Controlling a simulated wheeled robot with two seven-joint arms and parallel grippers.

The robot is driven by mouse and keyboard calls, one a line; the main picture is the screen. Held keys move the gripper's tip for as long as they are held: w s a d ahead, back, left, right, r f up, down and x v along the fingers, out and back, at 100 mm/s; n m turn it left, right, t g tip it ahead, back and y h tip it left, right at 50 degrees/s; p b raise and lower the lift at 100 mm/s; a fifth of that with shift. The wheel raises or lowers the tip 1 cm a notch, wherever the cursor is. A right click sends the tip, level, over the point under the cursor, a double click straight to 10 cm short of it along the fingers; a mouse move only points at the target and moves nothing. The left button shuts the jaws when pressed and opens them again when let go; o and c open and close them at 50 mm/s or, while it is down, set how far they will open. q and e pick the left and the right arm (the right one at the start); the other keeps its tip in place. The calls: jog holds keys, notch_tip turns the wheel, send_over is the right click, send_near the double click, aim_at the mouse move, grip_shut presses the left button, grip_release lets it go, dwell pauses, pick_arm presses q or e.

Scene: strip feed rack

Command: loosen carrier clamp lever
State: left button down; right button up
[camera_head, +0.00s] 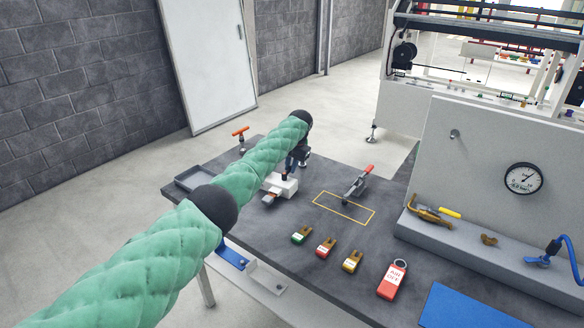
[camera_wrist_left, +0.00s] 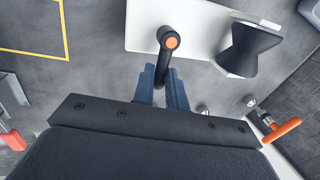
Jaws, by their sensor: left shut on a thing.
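The clamp lever (camera_wrist_left: 167,45) is black with an orange end cap and stands over the white carrier (camera_wrist_left: 145,18) in the left wrist view. My left gripper (camera_wrist_left: 163,80) has its blue fingers shut on the lever, one on each side. In the head view the left gripper (camera_head: 292,164) is partly hidden behind my green-sleeved arm, just above the white carrier block (camera_head: 287,186). The lever is hard to make out there. A black waisted roller (camera_wrist_left: 247,48) sits at the carrier's right in the left wrist view. My right gripper is not in view.
A toggle clamp with red handle (camera_head: 366,171) stands by a yellow outlined rectangle (camera_head: 345,206). An orange T-handle (camera_head: 240,132) stands at the far left edge. Green, red and yellow tagged blocks (camera_head: 325,247) and a red tag (camera_head: 392,280) lie nearer. A gauge panel (camera_head: 480,150) rises right.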

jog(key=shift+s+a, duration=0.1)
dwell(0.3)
pick_arm(q)
jog(key=c, duration=1.4)
grip_release()
jog(key=shift+r, duration=0.1)
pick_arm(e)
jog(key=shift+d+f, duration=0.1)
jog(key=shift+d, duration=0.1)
